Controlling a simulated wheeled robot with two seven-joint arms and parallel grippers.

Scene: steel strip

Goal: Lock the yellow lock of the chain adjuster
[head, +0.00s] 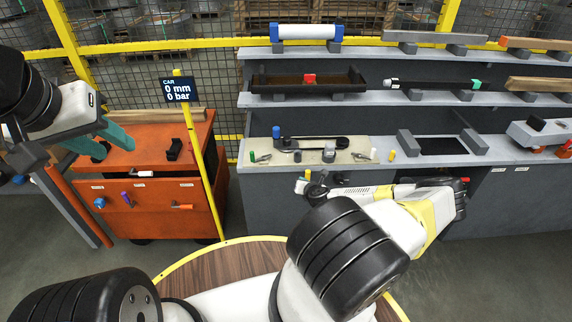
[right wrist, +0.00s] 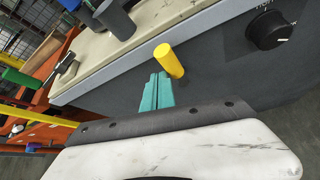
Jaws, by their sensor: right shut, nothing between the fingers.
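The chain adjuster is on the bench, where a pale board (head: 345,156) carries a long black part (head: 318,143) and a blue-capped post (head: 276,132). In the right wrist view a short yellow cylinder, seemingly the yellow lock (right wrist: 168,61), stands out at the bench's dark front face. It also seems to show in the head view (head: 308,174). My right gripper (right wrist: 156,77) has its teal fingers together and empty, tips close beside the yellow cylinder; whether they touch is unclear. My left gripper (head: 108,141) is open and empty, over the orange cabinet, far from the adjuster.
A black dial (right wrist: 268,30) sits on the front face, right of the yellow cylinder. The orange cabinet (head: 150,205) stands at left, beside a yellow post with a sign (head: 178,90) reading 0 mm, 0 bar. Loaded shelves rise behind the bench. Another small yellow piece (head: 392,156) stands on the bench.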

